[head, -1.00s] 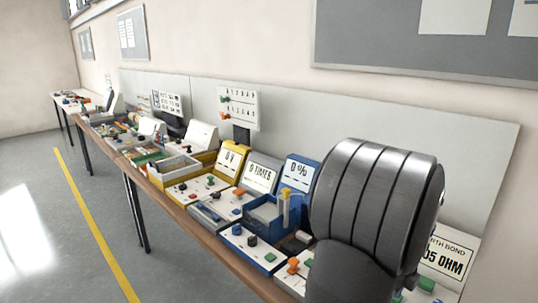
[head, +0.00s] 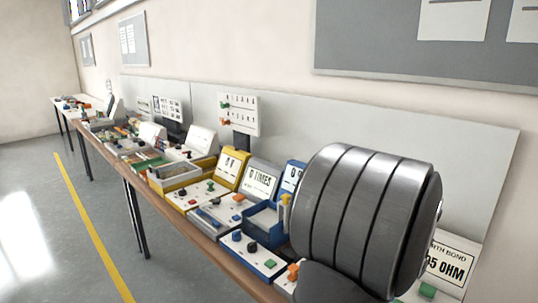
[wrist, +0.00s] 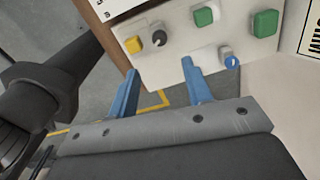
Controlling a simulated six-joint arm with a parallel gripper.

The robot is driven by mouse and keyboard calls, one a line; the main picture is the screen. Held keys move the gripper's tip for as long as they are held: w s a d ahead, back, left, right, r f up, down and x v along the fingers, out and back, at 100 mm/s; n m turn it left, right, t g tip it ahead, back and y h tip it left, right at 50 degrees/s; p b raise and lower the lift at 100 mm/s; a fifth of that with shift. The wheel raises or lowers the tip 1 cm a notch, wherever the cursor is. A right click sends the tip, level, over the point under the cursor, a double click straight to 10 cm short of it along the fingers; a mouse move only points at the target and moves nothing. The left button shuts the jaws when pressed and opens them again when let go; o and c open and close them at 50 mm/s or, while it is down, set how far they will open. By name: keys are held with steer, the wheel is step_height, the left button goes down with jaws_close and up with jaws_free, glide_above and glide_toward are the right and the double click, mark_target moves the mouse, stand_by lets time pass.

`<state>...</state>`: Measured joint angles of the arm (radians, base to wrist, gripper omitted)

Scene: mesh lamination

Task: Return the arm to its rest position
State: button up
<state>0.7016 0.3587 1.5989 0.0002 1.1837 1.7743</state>
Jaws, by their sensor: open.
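My gripper (wrist: 160,67) shows in the wrist view with its two blue fingers spread apart and nothing between them. The fingertips point toward a white control panel (wrist: 178,43) with green and yellow buttons and small knobs. I cannot tell how far the fingertips are from the panel. In the head view my grey ribbed arm fills the right foreground, and the gripper itself is hidden or outside that view.
A long wooden bench (head: 203,243) carries several instrument boxes, including a yellow one (head: 229,168) and a grey one (head: 259,180). A blue open bin (head: 262,222) stands close to my arm. A white sign (head: 449,262) is right of the arm. The floor (head: 60,240) is clear.

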step_height(320, 180, down, 11)
steer(key=shift+r, duration=0.2)
steer(key=n, duration=0.3)
steer(key=shift+n, duration=0.4)
steer(key=n, duration=0.4)
steer(key=shift+n, duration=0.3)
steer(key=n, duration=0.3)
steer(key=shift+n, duration=2.4)
